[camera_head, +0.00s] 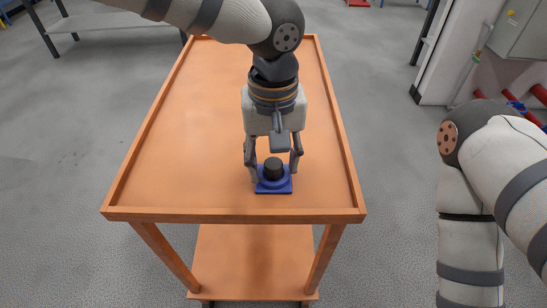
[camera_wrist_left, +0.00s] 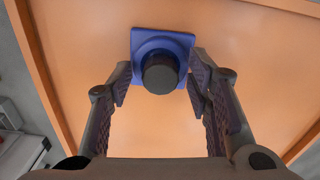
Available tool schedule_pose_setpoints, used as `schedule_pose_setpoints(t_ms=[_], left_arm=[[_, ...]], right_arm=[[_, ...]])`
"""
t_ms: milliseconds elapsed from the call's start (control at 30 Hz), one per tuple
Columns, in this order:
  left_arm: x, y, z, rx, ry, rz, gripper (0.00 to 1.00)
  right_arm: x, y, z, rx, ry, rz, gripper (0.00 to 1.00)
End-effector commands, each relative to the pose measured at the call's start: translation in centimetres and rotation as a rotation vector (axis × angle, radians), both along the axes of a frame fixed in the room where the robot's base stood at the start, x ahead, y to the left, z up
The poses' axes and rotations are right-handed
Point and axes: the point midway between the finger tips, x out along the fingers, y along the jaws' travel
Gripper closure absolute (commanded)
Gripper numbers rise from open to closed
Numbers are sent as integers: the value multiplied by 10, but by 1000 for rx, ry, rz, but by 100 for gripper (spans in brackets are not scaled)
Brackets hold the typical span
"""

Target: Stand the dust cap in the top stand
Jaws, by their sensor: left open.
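The dust cap (camera_head: 273,167) is a dark, short cylinder. It sits in a blue stand (camera_head: 274,187) with a square base, near the front edge of the orange cart top. In the left wrist view the dust cap (camera_wrist_left: 159,74) shows against the blue stand (camera_wrist_left: 148,43). My left gripper (camera_head: 273,174) points down over the stand, with one finger on each side of the cap. Its fingers (camera_wrist_left: 160,88) are open, with visible gaps to the cap in the left wrist view. My right gripper is out of view; only my right arm shows at the right.
The cart top (camera_head: 190,150) is otherwise clear and has a raised rim (camera_head: 235,214). A lower shelf (camera_head: 255,260) lies beneath it. A grey bench (camera_head: 110,22) stands at the back left. A grey cabinet (camera_head: 520,35) and red pipes are at the right.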

Motion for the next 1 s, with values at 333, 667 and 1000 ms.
schedule_pose_setpoints(t_ms=[333,667,1000], left_arm=[[1,0,67,-4,-6,1,54],[0,0,122,-1,0,0,54],[0,0,124,0,1,0,54]], right_arm=[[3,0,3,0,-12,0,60],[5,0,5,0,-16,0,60],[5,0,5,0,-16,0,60]])
